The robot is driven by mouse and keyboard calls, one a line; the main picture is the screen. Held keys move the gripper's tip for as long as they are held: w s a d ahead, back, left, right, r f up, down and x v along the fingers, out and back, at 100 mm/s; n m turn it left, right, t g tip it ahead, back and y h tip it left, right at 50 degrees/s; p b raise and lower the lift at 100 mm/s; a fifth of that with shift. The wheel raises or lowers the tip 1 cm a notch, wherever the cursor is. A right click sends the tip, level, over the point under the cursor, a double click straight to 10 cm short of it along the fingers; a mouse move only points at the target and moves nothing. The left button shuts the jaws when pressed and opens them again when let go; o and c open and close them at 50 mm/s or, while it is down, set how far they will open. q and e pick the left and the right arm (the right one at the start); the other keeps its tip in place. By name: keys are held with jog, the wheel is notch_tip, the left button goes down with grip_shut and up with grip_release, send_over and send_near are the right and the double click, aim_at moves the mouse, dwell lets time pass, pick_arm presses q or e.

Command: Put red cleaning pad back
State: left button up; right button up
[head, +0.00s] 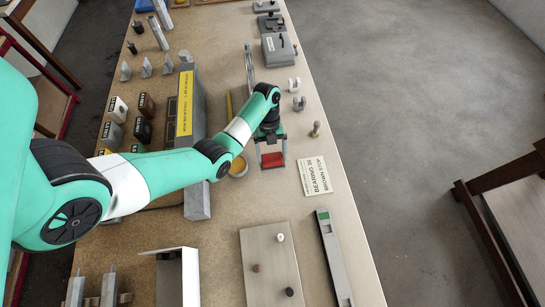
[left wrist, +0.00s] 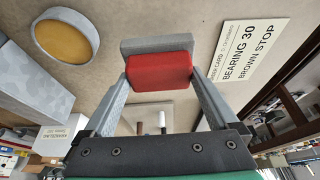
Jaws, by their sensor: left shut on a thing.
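The red cleaning pad (head: 272,160) is a small red block, held between the two fingers of my left gripper (head: 271,155). In the left wrist view the red pad (left wrist: 160,72) spans the gap between the fingertips, with a grey block-like part (left wrist: 157,43) against its far side. My left gripper is shut on the pad over the tan bench, just left of the card reading "BEARING 30 BROWN STOP" (head: 315,177). I cannot tell whether the pad touches the bench. My right gripper is not in view.
A round grey dish with yellow inside (head: 238,167) lies left of the gripper; it also shows in the left wrist view (left wrist: 65,38). A grey plate with pegs (head: 270,265) and a long grey bar (head: 333,257) lie nearer. Grey fixtures (head: 278,48) stand farther back.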

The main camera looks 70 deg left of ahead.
aim_at(273, 159)
pick_arm(q)
jog(key=shift+w+a+f+b, duration=0.15)
jog(key=shift+f+b, duration=0.3)
jog(key=shift+f, duration=0.5)
jog(key=shift+w+a+f+b, duration=0.15)
jog(key=shift+f+b, duration=0.25)
jog(key=shift+f, duration=0.55)
jog(key=shift+s, duration=0.1)
jog(key=shift+f, duration=0.15)
jog(key=o, duration=0.8)
jog(key=shift+o, duration=0.2)
